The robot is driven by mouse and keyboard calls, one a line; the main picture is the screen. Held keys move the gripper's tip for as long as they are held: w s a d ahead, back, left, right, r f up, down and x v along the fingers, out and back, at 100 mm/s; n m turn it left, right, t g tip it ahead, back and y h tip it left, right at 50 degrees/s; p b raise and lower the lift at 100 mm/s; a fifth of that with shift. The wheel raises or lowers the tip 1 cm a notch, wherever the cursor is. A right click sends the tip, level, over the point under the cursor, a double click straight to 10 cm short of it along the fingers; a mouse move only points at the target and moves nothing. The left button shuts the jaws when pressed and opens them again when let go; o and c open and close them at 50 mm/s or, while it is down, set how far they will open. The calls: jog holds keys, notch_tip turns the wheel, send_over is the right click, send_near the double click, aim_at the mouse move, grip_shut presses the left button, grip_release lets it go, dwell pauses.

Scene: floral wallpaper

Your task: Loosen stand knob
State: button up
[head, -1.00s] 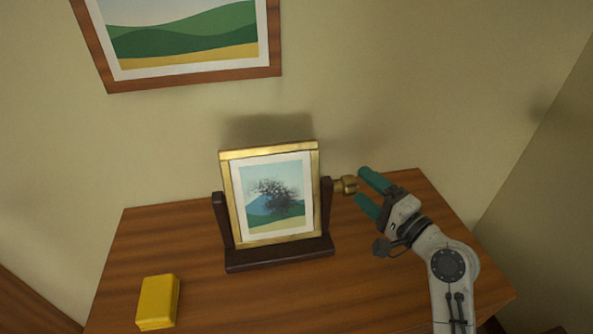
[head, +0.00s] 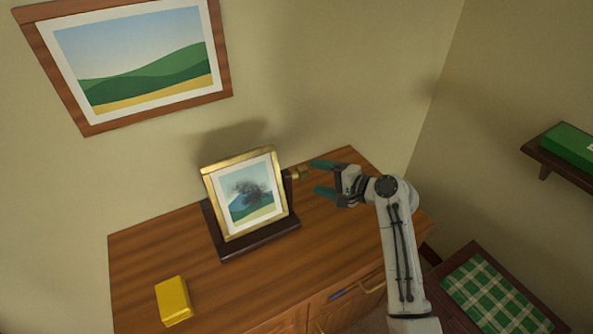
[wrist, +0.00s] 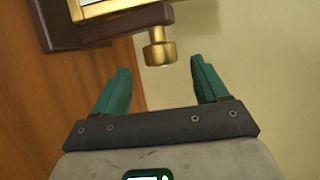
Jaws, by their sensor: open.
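The brass knob (head: 301,172) sticks out from the right post of the dark wooden stand (head: 258,239). The stand holds a gold-framed picture (head: 206,187) of a tree, tilted on the cabinet top. My gripper (head: 315,178) is open, with its green fingers pointing left at the knob. In the wrist view the knob (wrist: 159,51) lies ahead of and between the two fingertips of my gripper (wrist: 159,65). No finger visibly touches it there.
The wooden cabinet top (head: 150,255) carries a yellow block (head: 173,301) at the front left. A framed landscape (head: 140,60) hangs on the wall behind. A green box (head: 570,147) is on a wall shelf at right, and a green checked cushion (head: 493,296) is below.

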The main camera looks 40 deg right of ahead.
aim_at(309, 174)
jog(key=x, duration=0.7)
jog(key=shift+w+p, duration=0.15)
jog(key=shift+p, duration=0.25)
jog(key=c, duration=1)
jog(key=shift+o, duration=0.2)
jog(key=shift+f+b, duration=0.15)
jog(key=shift+b, duration=0.45)
